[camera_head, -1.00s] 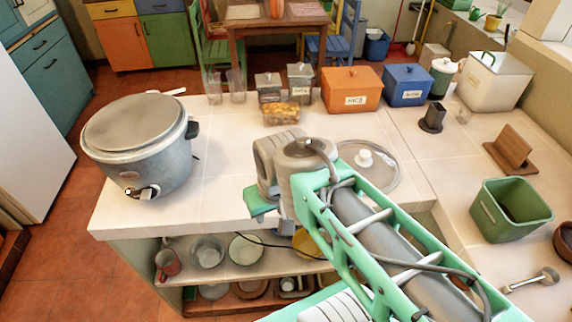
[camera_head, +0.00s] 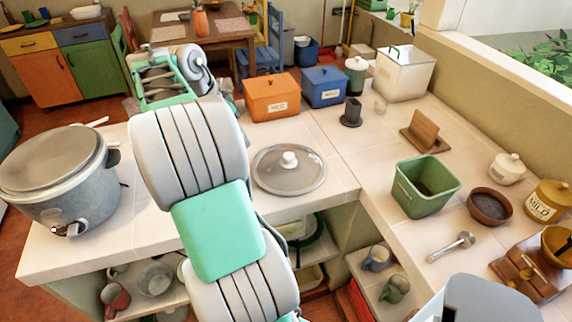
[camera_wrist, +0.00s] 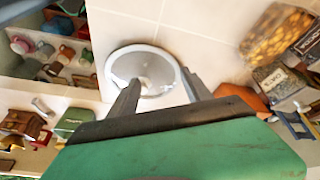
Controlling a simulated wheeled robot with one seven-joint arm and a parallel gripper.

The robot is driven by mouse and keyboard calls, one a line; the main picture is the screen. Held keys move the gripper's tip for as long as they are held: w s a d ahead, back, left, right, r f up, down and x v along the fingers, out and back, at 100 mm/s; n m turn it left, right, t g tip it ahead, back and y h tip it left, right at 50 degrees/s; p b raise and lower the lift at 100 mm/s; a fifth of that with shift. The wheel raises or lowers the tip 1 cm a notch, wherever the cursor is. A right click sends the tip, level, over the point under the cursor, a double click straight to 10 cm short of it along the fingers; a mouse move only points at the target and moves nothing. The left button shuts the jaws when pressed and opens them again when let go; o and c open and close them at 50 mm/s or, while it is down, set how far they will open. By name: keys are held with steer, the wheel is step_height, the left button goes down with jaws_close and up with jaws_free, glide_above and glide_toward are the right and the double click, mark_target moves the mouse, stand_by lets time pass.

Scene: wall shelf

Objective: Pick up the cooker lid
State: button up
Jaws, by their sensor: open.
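The cooker lid (camera_head: 275,180) is a round glass lid with a metal rim and a white knob. It lies flat on the tiled counter, right of my arm in the head view. In the wrist view the lid (camera_wrist: 120,65) is beyond my gripper (camera_wrist: 160,77), whose two dark fingers are spread apart with nothing held between them. The knob shows between the fingers, close to the left one. The fingers overlap the lid's near edge in the picture; a gap seems to remain.
A grey cooker (camera_head: 60,190) stands at the counter's left. An orange box (camera_head: 271,98) and a blue box (camera_head: 325,87) stand behind the lid. A green bin (camera_head: 425,188) is to the right. Open shelves with mugs and bowls lie below. Counter around the lid is clear.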

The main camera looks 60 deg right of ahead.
mark_target(289, 155)
steer(key=s+d+f+m+g+y, duration=0.1)
steer(key=s+d+f+m+g, duration=0.15)
steer(key=s+d+m, duration=0.6)
steer(key=shift+n+t, duration=0.35)
steer(key=shift+t, duration=0.1)
steer(key=b+x, duration=0.1)
steer(key=x, duration=0.1)
steer(key=b+x, duration=0.1)
steer(key=x, duration=0.2)
steer(key=b+x, duration=0.1)
steer(key=x, duration=0.1)
steer(key=shift+s+a+f+b, duration=0.2)
steer(key=shift+a+f+b, duration=0.05)
steer(key=shift+f+b, duration=0.1)
jaws_close()
steer(key=shift+r, duration=0.1)
